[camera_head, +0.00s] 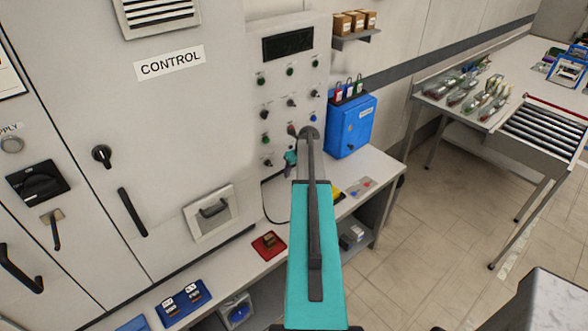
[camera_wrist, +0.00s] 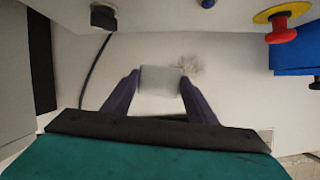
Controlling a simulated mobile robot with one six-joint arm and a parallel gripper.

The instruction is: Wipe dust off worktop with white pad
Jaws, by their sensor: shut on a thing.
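In the wrist view my gripper (camera_wrist: 160,84) has its two purple fingers shut on the white pad (camera_wrist: 160,79), one on each side. The pad is over the pale worktop (camera_wrist: 228,88); I cannot tell whether it touches it. A faint grey patch of dust (camera_wrist: 191,63) shows on the worktop, just beyond the pad's right far corner. The pad may hide part of it. In the head view the worktop (camera_head: 376,164) runs along the control cabinet. My teal arm reaches over it, and I cannot make out the pad there.
A blue box (camera_head: 350,127) with padlocks stands on the worktop. A red knob on a yellow disc (camera_wrist: 281,24) is at the wrist view's upper right. A dark cable (camera_wrist: 96,62) runs left of the pad. A red tray (camera_head: 269,245) and blue tray (camera_head: 184,303) lie nearer.

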